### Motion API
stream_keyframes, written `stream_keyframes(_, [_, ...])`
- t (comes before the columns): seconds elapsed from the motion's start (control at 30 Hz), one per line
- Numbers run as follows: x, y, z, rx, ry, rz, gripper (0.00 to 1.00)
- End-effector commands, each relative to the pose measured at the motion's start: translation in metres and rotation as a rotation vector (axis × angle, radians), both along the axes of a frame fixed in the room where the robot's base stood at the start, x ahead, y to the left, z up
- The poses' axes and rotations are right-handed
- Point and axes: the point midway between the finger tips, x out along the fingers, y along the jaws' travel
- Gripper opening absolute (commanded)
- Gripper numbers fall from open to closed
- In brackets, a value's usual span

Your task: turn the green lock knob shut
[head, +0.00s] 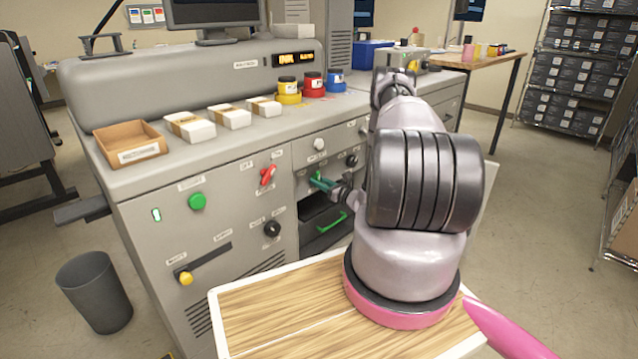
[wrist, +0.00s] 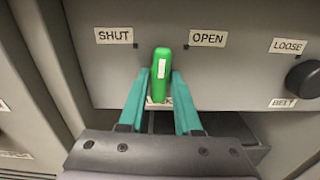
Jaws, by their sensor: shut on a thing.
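The green lock knob (wrist: 161,75) is on the grey machine front, between a SHUT label (wrist: 114,36) on its left and an OPEN label (wrist: 208,38) on its right. It has a white stripe and stands nearly upright, its top leaning slightly right. My gripper (wrist: 159,95) has its two teal fingers on either side of the knob, shut on it. In the head view my gripper (head: 322,184) reaches the machine front; the knob there is mostly hidden by the fingers.
A black LOOSE/BELT knob (wrist: 304,79) is to the right in the wrist view. In the head view, a red switch (head: 268,175) and a black knob (head: 272,229) are left of my gripper. A drawer with a green handle (head: 332,222) is below it.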

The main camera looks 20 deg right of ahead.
Motion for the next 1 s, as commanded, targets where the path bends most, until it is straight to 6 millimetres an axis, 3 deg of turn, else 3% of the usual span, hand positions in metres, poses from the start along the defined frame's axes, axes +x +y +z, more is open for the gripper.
stream_keyframes(0.6, [0.0001, -0.0025, -0.0002, -0.536, -0.194, 0.000, 0.00])
stream_keyframes(1.0, [-0.0001, -0.0033, -0.0001, -0.759, -0.272, 0.000, 0.00])
